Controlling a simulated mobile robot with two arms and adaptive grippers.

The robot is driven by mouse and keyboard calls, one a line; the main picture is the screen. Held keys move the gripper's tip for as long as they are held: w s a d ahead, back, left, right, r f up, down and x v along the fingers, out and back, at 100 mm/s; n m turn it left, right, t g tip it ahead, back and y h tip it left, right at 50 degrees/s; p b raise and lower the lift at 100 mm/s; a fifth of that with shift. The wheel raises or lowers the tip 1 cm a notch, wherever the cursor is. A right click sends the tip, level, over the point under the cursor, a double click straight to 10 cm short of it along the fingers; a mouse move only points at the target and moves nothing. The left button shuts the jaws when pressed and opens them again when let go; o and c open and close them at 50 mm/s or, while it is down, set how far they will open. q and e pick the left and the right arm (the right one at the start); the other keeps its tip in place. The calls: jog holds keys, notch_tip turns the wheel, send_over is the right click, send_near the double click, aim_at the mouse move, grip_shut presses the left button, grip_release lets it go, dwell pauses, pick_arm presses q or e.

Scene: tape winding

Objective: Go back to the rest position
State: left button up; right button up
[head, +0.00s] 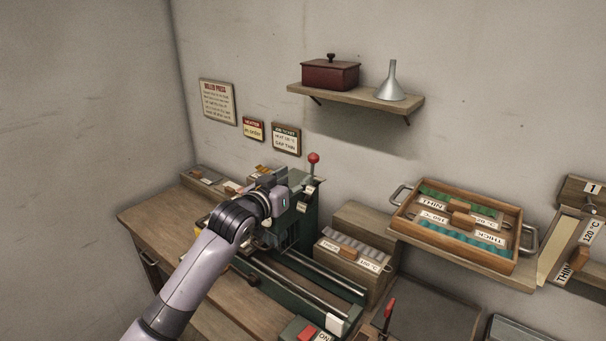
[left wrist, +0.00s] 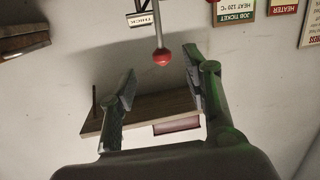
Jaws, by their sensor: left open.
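My left arm comes in from the lower left in the head view. Its gripper (head: 288,196) is over the green machine (head: 305,232), close to a lever with a red knob (head: 313,158); its fingers are hard to make out there. In the left wrist view the gripper (left wrist: 160,68) has its two fingers spread wide, with nothing held. The red knob (left wrist: 162,57) shows in the gap between them, and I cannot tell its depth from the fingertips. My right gripper is not in view.
A wall shelf (head: 378,101) with a red box (head: 330,74) and a funnel (head: 391,84) is above. A wooden tray (head: 462,256) with labelled strips is at right. A wooden box (head: 352,262) stands beside the machine. The bench's left end (head: 150,218) is fairly clear.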

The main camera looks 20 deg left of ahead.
pick_arm(q)
jog(key=s+d+f+g+y, duration=0.1)
jog(key=s+d+f+g, duration=0.15)
jog(key=s+f, duration=0.7)
jog(key=s+d+f+g, duration=0.2)
jog(key=s+f+g, duration=0.2)
jog(key=s+f, duration=0.55)
jog(key=s+a+f+g+y, duration=0.1)
jog(key=s+f+g, duration=0.35)
jog(key=s, duration=0.85)
jog(key=s+a+f+g+y, duration=0.1)
jog(key=s+f+g, duration=0.1)
jog(key=s+f, duration=0.8)
jog(key=s+f+m+g+b, duration=0.1)
jog(key=s+f, duration=0.1)
jog(key=f, duration=1)
jog(key=s+f+b, duration=0.1)
jog(key=s+f, duration=0.1)
jog(key=f, duration=1)
jog(key=s+a+f+g+b, duration=0.1)
jog(key=s+a+f, duration=0.1)
jog(key=s+f, duration=1.4)
jog(key=shift+s+a+f, duration=0.35)
jog(key=shift+a+f, duration=0.05)
jog(key=shift+f, duration=0.05)
